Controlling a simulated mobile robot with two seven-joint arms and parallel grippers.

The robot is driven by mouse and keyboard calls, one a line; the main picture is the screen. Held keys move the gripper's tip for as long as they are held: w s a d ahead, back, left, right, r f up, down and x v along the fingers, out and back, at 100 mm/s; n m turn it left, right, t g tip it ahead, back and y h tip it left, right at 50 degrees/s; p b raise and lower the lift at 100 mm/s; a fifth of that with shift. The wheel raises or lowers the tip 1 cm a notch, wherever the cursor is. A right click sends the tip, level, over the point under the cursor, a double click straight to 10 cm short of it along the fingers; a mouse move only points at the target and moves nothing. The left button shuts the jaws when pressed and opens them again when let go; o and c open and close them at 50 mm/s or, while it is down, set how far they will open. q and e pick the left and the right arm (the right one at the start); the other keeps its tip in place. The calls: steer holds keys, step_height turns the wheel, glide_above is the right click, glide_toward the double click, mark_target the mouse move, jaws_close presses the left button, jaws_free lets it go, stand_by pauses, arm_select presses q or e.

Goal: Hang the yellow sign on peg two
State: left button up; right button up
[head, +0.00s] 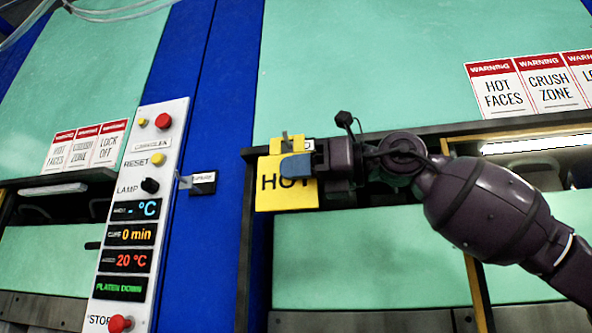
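The yellow sign (273,195) with black letters "HOT" hangs upright in front of the press frame, its right part covered by my gripper. My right gripper (296,167) comes in from the right, with one blue-tipped finger across the sign's upper front; it appears shut on the sign, the other finger hidden. A small grey peg (285,136) shows at the sign's narrow top tab; I cannot tell whether it passes through the tab. Another peg (183,181) with a small label sticks out from the blue column at left and is bare. Peg numbers are unreadable. My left gripper is out of view.
A white control panel (141,215) with buttons and displays stands at left on the blue column (218,110). Green press faces (385,245) lie behind my arm. Warning placards (500,88) are at upper right and on the left press.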

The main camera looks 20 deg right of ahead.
steer(key=o, duration=0.4)
steer(key=shift+c, duration=0.2)
steer(key=shift+s+d, duration=0.1)
steer(key=shift+d, duration=0.1)
steer(key=b+v, duration=0.2)
steer(key=v, duration=0.8)
steer(key=shift+s, duration=0.2)
steer(key=shift+d, duration=0.1)
